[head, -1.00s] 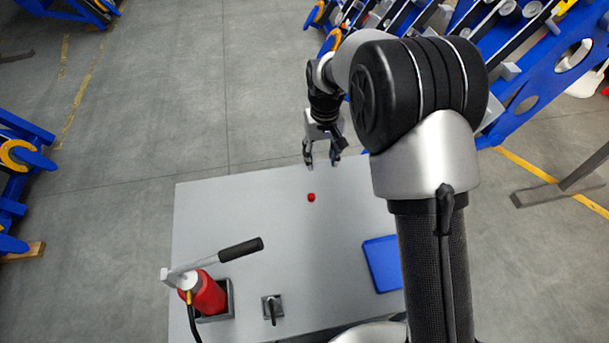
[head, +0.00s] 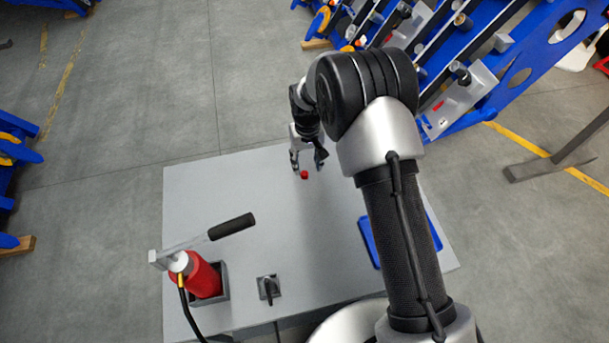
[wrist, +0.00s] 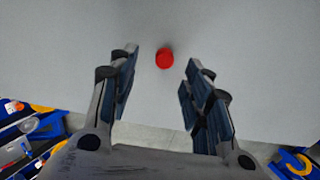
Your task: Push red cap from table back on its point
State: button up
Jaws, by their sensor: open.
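The small round red cap (head: 304,174) lies on the grey table (head: 215,205), close to its far edge. My gripper (head: 309,168) is open and empty, with its fingertips right by the cap in the head view. In the wrist view, the cap (wrist: 165,58) shows ahead of and between the two open fingers (wrist: 163,72), touching neither. I cannot tell how high the fingertips are above the table. The point for the cap cannot be made out for certain in these frames.
A red bottle-like pump (head: 202,277) with a black-handled lever stands at the table's left front. A small grey fixture (head: 268,287) is beside it. A blue tray (head: 369,243) lies at the right, partly behind my arm. The blue chassis (head: 500,75) stands beyond the table.

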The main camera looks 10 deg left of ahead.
aim_at(304, 173)
jog(key=f, duration=0.1)
jog(key=f+b, duration=0.1)
jog(key=f, duration=0.3)
jog(key=shift+a+b, duration=0.35)
jog(key=shift+s, duration=0.1)
jog(key=c, duration=0.8)
